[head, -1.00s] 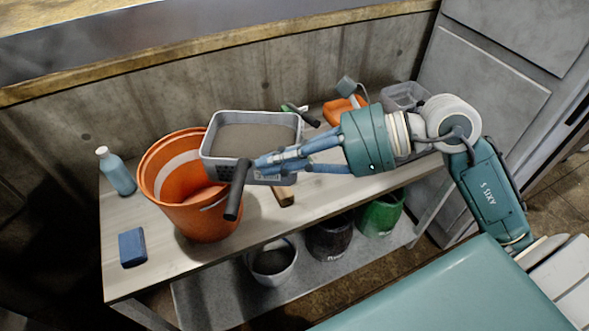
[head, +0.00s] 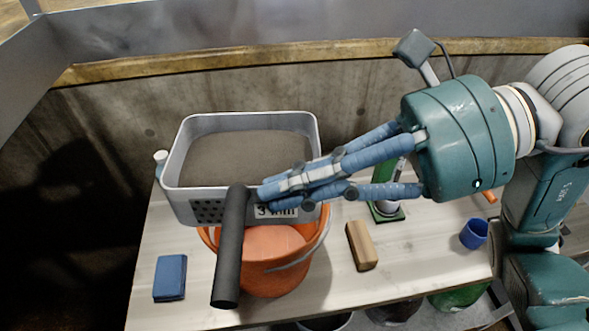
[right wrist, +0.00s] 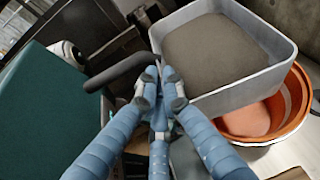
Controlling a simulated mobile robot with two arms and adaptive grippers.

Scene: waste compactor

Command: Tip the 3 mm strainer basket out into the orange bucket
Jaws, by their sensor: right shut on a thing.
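The grey strainer basket (head: 170,208) carries a "3 mm" label and a black handle (head: 230,255). It is level and holds grey-brown material (head: 245,155). My right gripper (head: 268,192) is shut on the basket by its handle side; its fingers hide the exact grip. The right wrist view shows the fingertips (right wrist: 160,85) at the handle (right wrist: 122,70) and the basket (right wrist: 235,95) beside them. The orange bucket (head: 265,275) stands on the bench below the basket, which hides part of its mouth. In the right wrist view, the bucket's rim (right wrist: 297,85) shows beyond the basket. My left gripper is out of view.
On the bench (head: 400,265) are a blue block (head: 170,278) left of the bucket, and a wooden block (head: 361,246) and a blue cup (head: 474,234) to its right. A bottle cap (head: 160,157) shows behind the basket. A concrete wall (head: 100,120) stands behind.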

